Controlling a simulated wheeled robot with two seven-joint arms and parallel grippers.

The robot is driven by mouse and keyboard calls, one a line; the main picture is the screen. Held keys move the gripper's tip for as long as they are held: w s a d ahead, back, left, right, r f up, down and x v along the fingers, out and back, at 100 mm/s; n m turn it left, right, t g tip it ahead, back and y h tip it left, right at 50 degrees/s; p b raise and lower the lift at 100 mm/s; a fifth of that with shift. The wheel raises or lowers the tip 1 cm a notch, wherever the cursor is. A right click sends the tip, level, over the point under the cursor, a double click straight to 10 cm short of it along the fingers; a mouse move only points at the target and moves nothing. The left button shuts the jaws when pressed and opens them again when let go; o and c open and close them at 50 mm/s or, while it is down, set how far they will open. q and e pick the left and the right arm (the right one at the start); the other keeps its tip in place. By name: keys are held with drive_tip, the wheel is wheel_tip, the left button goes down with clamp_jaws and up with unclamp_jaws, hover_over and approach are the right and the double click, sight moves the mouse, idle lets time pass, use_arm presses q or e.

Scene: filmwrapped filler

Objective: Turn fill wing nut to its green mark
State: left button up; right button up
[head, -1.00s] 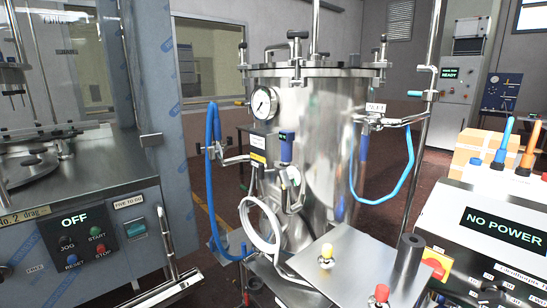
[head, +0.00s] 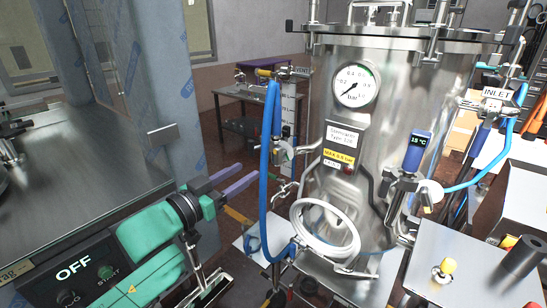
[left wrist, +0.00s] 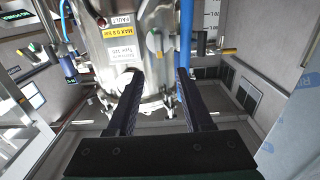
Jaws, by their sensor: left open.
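The steel tank (head: 400,110) with a round pressure gauge (head: 354,84) stands at centre right in the head view. I cannot tell which fitting is the fill wing nut, and no green mark for it is readable. Small metal fittings (head: 284,190) sit at the tank's left side, by the blue hose (head: 268,160). My left gripper (head: 249,173) is open and empty, left of the hose, its fingers pointing towards the tank side. In the left wrist view the open fingers (left wrist: 156,76) have the tank (left wrist: 150,48) beyond them. My right gripper is not in view.
A machine panel reading OFF (head: 75,268) is at lower left. The wrapped pillar (head: 165,110) stands behind my left arm.

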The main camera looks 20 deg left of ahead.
sight(275, 153)
use_arm(q)
drive_tip(key=p+x, duration=0.4)
drive_tip(key=x, duration=0.7)
drive_tip(key=shift+w+d+r, duration=0.1)
drive_tip(key=shift+w+r, duration=0.05)
drive_tip(key=shift+w, duration=0.15)
drive_tip(key=shift+w+d, duration=0.15)
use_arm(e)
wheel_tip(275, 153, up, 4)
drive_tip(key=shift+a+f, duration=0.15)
use_arm(q)
clamp_jaws()
